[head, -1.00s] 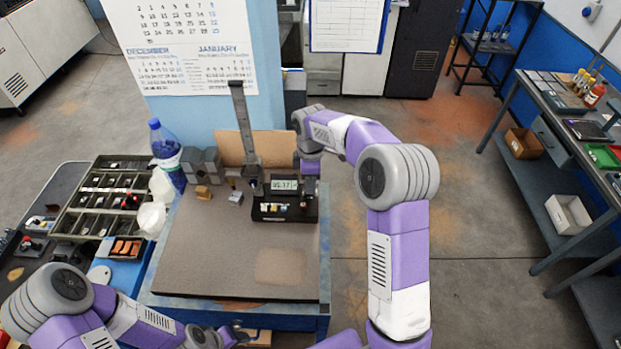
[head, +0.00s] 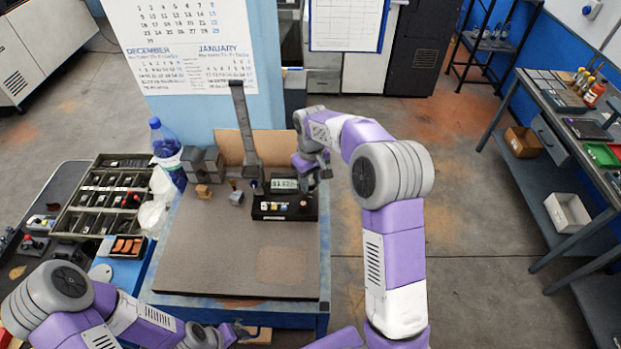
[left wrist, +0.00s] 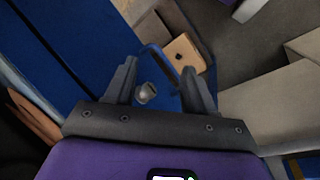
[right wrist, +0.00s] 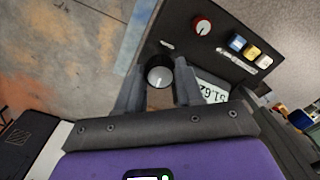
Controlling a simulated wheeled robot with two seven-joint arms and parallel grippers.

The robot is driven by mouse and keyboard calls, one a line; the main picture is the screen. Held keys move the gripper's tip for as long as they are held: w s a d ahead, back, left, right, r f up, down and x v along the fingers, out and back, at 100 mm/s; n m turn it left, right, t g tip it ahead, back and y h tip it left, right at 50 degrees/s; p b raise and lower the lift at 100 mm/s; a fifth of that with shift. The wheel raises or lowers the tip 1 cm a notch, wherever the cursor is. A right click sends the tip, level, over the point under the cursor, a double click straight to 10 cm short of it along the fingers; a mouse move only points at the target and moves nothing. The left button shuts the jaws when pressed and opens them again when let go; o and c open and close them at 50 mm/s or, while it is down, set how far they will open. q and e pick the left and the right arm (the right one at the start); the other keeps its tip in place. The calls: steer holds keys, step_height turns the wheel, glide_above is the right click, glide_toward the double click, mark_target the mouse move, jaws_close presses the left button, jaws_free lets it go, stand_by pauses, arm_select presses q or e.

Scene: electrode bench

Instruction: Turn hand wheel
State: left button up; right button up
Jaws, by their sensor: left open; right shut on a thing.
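A small black control box (head: 270,208) with a lit number display (head: 284,184) stands at the back right of the bench top. In the right wrist view a round black knob with a pale, marked top (right wrist: 160,75) sits on the box beside the display (right wrist: 212,90); it looks like the hand wheel. My right gripper (head: 318,178) is shut on this knob, with one finger on each side (right wrist: 158,88). My left gripper (left wrist: 158,85) is open, low in front of the bench. A small grey round piece (left wrist: 146,92) shows between its fingers, apart from them.
The front of the bench top (head: 225,255) is clear.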

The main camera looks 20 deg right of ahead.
mark_target(311, 182)
steer(key=m, duration=0.5)
steer(key=shift+r+m, duration=0.1)
steer(key=shift+m, duration=0.2)
steer(key=m+p, duration=0.1)
steer(key=m, duration=0.3)
steer(key=shift+m, duration=0.4)
steer(key=o, duration=0.8)
steer(key=shift+c, duration=0.2)
steer(key=shift+r, duration=3.75)
